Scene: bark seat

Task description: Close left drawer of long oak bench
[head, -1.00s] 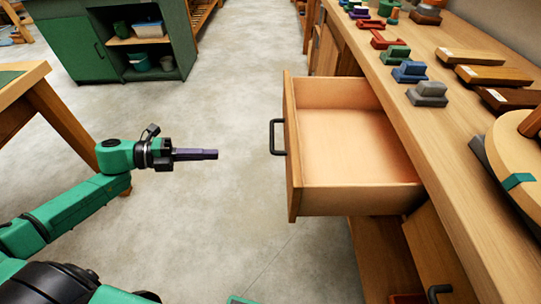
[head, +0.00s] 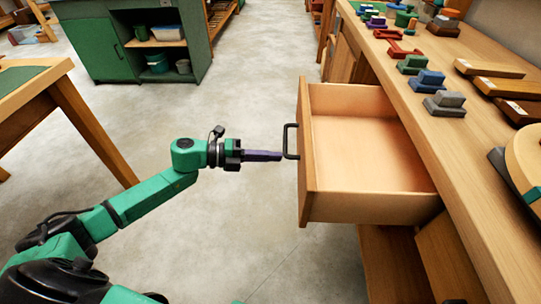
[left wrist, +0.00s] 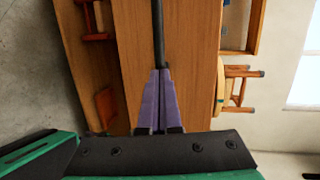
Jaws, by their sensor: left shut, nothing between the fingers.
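The left drawer (head: 309,165) of the long oak bench (head: 440,150) stands pulled well out, and its inside looks empty. Its dark bar handle (head: 286,141) is on the front panel. My left gripper (head: 278,156) is shut and empty, its purple fingers pointing at the drawer front by the handle's lower part. I cannot tell whether the fingertips touch the handle. In the left wrist view the shut fingers (left wrist: 160,76) point at the wooden drawer front (left wrist: 192,40), with the dark handle (left wrist: 158,25) in line beyond the tips. My right gripper is out of view.
Small coloured blocks (head: 428,80) and wooden strips (head: 490,69) lie on the bench top. A wooden table (head: 75,110) stands at the left and a green cabinet (head: 110,45) at the back left. The concrete floor between them is clear.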

